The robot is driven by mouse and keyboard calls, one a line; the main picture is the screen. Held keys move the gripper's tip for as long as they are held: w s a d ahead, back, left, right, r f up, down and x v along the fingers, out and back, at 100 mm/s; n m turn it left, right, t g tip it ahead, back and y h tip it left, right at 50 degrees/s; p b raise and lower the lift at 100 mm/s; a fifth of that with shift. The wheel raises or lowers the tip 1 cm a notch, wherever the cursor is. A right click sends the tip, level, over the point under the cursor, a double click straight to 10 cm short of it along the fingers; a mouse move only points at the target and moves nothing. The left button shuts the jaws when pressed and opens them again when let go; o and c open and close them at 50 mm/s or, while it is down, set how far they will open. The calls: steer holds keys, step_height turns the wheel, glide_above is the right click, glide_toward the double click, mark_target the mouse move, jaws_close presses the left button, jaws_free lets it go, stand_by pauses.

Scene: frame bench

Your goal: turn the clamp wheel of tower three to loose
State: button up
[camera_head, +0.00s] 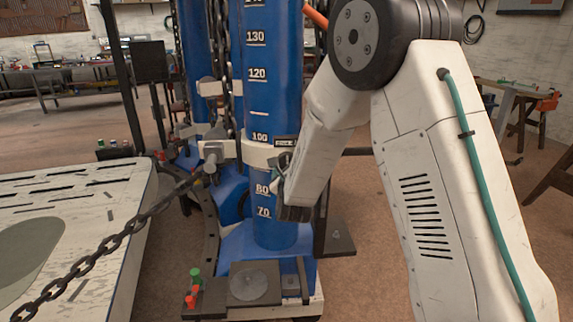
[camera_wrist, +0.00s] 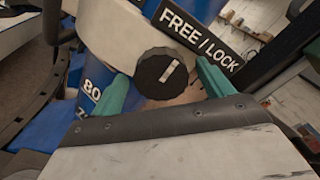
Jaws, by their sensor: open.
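The clamp wheel (camera_wrist: 158,74) is a black ribbed knob with a pale pointer line, on a white collar (camera_wrist: 118,32) around a blue tower. The line points up and slightly right, toward the FREE / LOCK plate (camera_wrist: 200,30). My gripper (camera_wrist: 163,80) is open, with one teal finger on each side of the wheel. I cannot tell whether the fingers touch it. In the head view my gripper (camera_head: 281,172) is at the collar (camera_head: 250,152) of the blue tower (camera_head: 268,60), and my wrist hides most of the wheel. No tower number is readable.
A heavy chain (camera_head: 132,225) runs from a clamp toward the lower left, over a pale slotted plate (camera_head: 70,205). Another blue tower (camera_head: 193,60) stands behind left. A base box with red and green buttons (camera_head: 195,280) is at the tower's foot.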

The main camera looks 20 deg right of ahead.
steer(key=shift+w+d, duration=0.1)
steer(key=shift+w, duration=0.4)
steer(key=c, duration=1)
